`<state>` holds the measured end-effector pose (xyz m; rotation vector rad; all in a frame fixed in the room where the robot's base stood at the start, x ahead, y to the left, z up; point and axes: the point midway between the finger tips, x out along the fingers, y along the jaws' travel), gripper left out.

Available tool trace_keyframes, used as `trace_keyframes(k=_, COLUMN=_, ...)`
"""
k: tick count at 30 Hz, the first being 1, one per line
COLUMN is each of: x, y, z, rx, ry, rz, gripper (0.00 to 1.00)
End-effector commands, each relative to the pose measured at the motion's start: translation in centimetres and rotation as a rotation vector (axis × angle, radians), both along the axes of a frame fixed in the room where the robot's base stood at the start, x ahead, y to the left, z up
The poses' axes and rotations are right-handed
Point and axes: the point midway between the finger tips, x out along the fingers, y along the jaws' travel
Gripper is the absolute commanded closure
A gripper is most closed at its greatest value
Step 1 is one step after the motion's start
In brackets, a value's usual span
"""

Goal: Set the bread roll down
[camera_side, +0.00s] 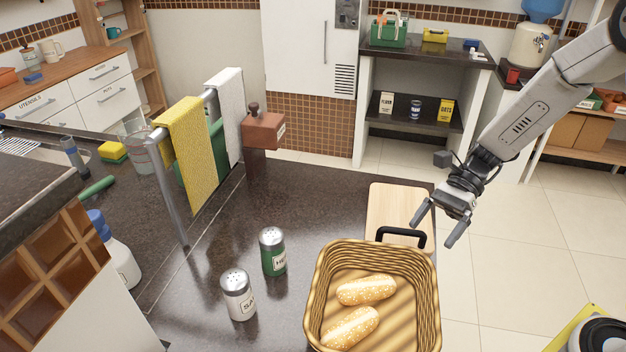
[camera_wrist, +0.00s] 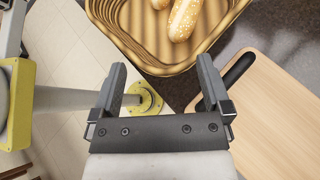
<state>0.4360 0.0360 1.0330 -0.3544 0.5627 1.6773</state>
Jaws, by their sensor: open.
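Two seeded bread rolls, one farther back (camera_side: 366,290) and one nearer (camera_side: 351,328), lie side by side in a wicker basket (camera_side: 429,292) on the dark counter. The wrist view shows one roll (camera_wrist: 184,18) and part of the other (camera_wrist: 160,4) inside the basket (camera_wrist: 118,36), at the top of the picture. My gripper (camera_side: 434,232) is open and empty, above and beyond the basket's far right side in the side view. In the wrist view, nothing is between its fingertips (camera_wrist: 161,68).
A wooden board (camera_side: 392,206) lies behind the basket, with a black handle (camera_side: 402,238) between them. A towel rail with a yellow towel (camera_side: 195,150) rises farther left.

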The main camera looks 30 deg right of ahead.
Motion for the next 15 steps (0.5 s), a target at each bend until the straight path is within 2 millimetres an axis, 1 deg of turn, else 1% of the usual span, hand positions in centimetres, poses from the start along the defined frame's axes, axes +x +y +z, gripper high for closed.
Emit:
trace_keyframes(k=2, x=-1.2, y=0.1, z=-0.4, rx=-0.089, ry=-0.077, rz=0.092, gripper=0.02)
trace_keyframes(k=5, x=-2.8, y=-0.3, z=-1.1, rx=-0.219, ry=-0.202, rz=0.245, gripper=0.02)
trace_keyframes(k=9, x=-4.5, y=-1.5, z=-1.7, rx=-0.401, ry=-0.416, rz=0.505, gripper=0.02)
trace_keyframes(k=12, x=-5.2, y=-2.4, z=-1.8, rx=-0.515, ry=-0.578, rz=0.705, gripper=0.02)
trace_keyframes(k=15, x=-5.3, y=-3.2, z=-1.5, rx=-0.613, ry=-0.744, rz=0.905, gripper=0.02)
